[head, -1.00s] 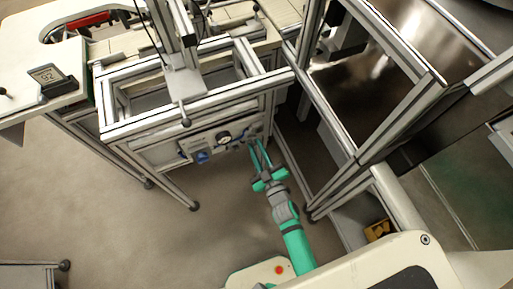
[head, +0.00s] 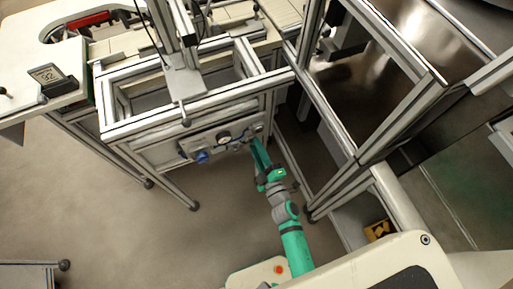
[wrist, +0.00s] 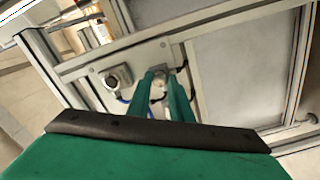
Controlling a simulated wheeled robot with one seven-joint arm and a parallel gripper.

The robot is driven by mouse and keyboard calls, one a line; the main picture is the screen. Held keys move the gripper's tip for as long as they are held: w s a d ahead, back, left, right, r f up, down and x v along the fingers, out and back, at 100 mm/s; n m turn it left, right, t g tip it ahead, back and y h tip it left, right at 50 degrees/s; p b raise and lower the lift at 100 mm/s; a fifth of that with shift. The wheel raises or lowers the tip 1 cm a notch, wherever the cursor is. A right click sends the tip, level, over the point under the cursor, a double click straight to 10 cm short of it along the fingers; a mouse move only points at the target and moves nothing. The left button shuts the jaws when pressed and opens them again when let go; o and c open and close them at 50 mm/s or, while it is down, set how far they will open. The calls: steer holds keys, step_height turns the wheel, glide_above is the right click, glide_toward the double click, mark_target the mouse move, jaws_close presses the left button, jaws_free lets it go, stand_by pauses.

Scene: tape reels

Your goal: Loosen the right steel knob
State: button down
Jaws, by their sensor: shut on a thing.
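The right steel knob (wrist: 158,85) is a small pale metal part on the grey panel, seen in the wrist view between my fingertips and partly hidden by them. My gripper (wrist: 160,82) is shut on it, with a green finger on each side. In the head view my gripper (head: 257,143) reaches the right end of the panel (head: 165,152), and its fingers hide the knob there. A second round knob or fitting (wrist: 118,77) sits to the left on the panel in the wrist view.
A round gauge (head: 223,138) and a blue knob (head: 202,157) are on the panel left of my gripper. An aluminium frame post (head: 290,165) stands close on the right. A blue tube (wrist: 123,99) runs near the fingers. The floor in front is clear.

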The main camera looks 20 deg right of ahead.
stand_by(0.4)
steer(key=c, duration=1.6)
jaws_free()
steer(key=shift+s, duration=0.15)
steer(key=s, duration=1)
steer(key=shift+s+d, duration=0.15)
steer(key=shift+s, duration=0.1)
steer(key=shift+w, duration=0.1)
